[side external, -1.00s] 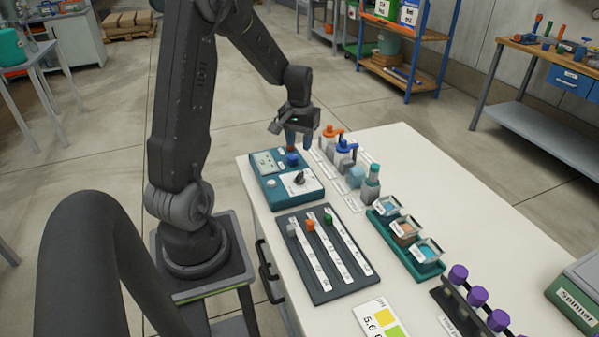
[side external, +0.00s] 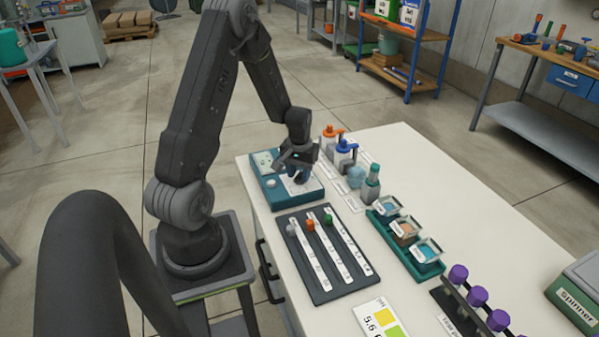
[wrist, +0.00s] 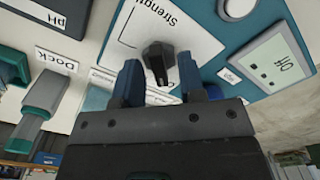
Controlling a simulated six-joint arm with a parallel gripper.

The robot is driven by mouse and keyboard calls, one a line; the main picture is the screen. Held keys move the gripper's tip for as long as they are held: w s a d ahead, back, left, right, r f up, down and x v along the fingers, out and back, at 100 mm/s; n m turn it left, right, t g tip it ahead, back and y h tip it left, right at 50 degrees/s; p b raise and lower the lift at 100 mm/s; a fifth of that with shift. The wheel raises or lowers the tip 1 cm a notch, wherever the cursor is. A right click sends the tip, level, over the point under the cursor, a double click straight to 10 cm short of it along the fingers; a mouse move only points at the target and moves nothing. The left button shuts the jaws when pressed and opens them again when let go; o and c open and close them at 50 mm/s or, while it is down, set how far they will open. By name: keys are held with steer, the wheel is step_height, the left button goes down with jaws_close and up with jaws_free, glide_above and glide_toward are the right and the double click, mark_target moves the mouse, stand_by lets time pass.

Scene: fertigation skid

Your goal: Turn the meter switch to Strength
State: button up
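The meter is a teal box (side external: 262,192) at the table's far left corner in the side view. My gripper (wrist: 160,72) is open, with one blue finger on each side of the knob in the picture. I cannot tell whether either finger touches it.
Pump bottles (side external: 345,153) stand close to the right of my gripper. A dark slider board (side external: 322,262) lies in front, with a green tray (side external: 424,268) to its right.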

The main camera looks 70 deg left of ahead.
jaws_close()
steer(key=shift+m, duration=0.3)
steer(key=m, duration=0.4)
steer(key=shift+m, duration=0.3)
steer(key=m, duration=0.5)
steer(key=shift+m, duration=0.3)
steer(key=m, duration=1.3)
stand_by(0.3)
steer(key=shift+o, duration=0.4)
jaws_free()
steer(key=shift+r, duration=0.15)
